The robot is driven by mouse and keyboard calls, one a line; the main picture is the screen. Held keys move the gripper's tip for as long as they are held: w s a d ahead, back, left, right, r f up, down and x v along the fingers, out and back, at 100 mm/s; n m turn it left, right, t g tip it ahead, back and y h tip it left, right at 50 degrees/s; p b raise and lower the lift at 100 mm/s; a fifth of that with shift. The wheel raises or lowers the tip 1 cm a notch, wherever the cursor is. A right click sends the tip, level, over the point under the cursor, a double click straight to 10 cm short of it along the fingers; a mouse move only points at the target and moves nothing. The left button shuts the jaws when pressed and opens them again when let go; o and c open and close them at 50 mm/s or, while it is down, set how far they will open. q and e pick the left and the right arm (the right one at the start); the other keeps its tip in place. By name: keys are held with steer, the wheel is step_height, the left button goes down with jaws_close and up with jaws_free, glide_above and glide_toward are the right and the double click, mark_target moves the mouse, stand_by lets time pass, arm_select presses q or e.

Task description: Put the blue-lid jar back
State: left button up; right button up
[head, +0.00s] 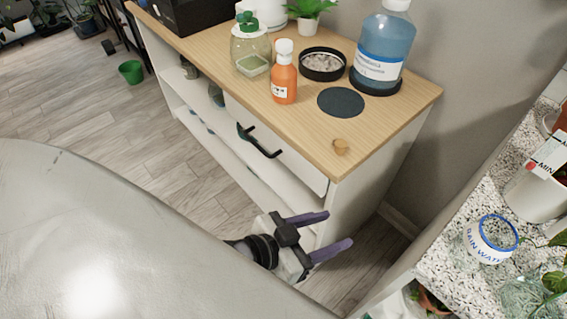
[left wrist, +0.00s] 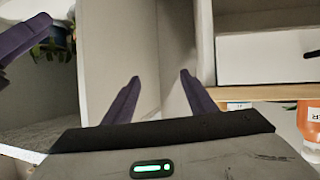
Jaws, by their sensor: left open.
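A clear jar with a blue ring at its top and a "RAIN WATER" label (head: 490,240) stands on the speckled counter at the right in the head view. Whether the ring is a lid or a rim I cannot tell. My left gripper (head: 337,229) is open and empty, low in front of the wooden-topped cabinet, left of the jar and apart from it. Its open fingers also show in the left wrist view (left wrist: 159,77). A purple finger-like part at the upper left of that view looks like my right gripper (left wrist: 25,35); its opening is unclear.
The cabinet top (head: 300,130) holds an orange bottle (head: 284,82), a green-lid jar (head: 251,55), a black-rimmed dish (head: 323,65) and a large blue bottle (head: 385,45). A dark round mat (head: 341,102) lies bare.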

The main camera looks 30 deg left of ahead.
arm_select(q)
steer(key=s+a+f+n+g+y, duration=0.1)
steer(key=s+a+f+y, duration=0.1)
steer(key=f, duration=0.4)
steer(key=s+a+f+n+g+y, duration=0.1)
steer(key=s+a+f+g, duration=0.1)
steer(key=s+a+f, duration=0.2)
step_height(320, 180, down, 2)
steer(key=shift+s+a+f+n+y, duration=0.2)
steer(key=shift+s+n+y, duration=0.15)
steer(key=shift+s, duration=0.5)
